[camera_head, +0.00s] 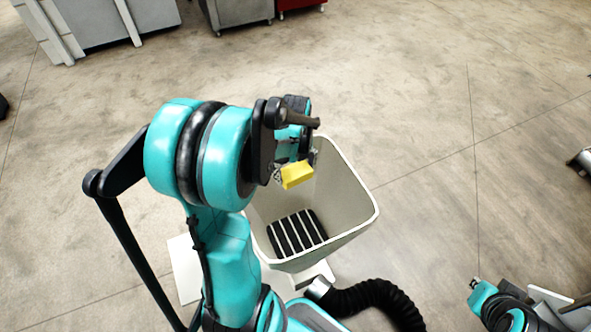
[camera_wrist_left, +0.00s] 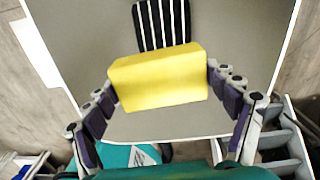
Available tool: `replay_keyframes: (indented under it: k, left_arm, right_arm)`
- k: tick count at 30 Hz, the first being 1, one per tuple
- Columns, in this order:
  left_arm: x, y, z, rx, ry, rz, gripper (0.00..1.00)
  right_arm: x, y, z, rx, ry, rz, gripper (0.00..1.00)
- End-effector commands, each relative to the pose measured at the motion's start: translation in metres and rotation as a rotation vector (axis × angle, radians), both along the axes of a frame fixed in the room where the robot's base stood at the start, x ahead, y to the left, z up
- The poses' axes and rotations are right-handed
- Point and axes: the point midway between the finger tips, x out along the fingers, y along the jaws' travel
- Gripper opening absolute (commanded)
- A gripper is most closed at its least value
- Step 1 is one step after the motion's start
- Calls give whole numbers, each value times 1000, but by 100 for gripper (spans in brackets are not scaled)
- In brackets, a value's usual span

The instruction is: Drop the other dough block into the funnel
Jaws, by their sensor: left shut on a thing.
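The yellow dough block (camera_head: 297,175) is held by my left gripper (camera_head: 295,168) above the far part of the funnel opening. In the left wrist view the same block (camera_wrist_left: 160,78) sits between the two fingers, which are shut on its sides. The funnel (camera_head: 345,205) is a wide off-white hopper with an open top and a dark slotted grate (camera_head: 297,233) at its bottom. Its inside wall (camera_wrist_left: 85,50) fills much of the left wrist view below the block. My arm hides the funnel's left side.
A black ribbed hose (camera_head: 375,297) runs beside the funnel's base. Teal and grey machine parts (camera_head: 505,308) show at the lower right. Grey cabinets (camera_head: 110,18) and a red one (camera_head: 298,5) stand at the back. The floor to the right is mostly clear.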

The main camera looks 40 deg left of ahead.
Motion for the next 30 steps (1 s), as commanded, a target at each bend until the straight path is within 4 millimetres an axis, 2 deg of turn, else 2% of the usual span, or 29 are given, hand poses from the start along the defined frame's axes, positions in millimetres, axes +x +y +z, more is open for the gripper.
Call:
replay_keyframes:
  k: [6, 12, 22, 23, 24, 30]
  left_arm:
    - [0, 0, -30, 0, 0, 1, 48]
    - [0, 0, -50, 0, 0, 1, 48]
    - [0, 0, -51, 0, 0, 2, 48]
    - [0, 0, -51, 0, 0, 2, 93]
    - [0, 0, -51, 0, 0, 2, 100]
    - [0, 0, -51, 0, 0, 2, 100]
  right_arm:
    - [0, 0, -24, 0, 0, 0, 0]
    - [0, 0, -40, 0, 0, 0, 0]
    - [0, 0, -40, 0, 0, 0, 0]
    - [0, 0, -40, 0, 0, 0, 0]
    - [0, 0, -40, 0, 0, 0, 0]
    - [0, 0, -41, 0, 0, 0, 0]
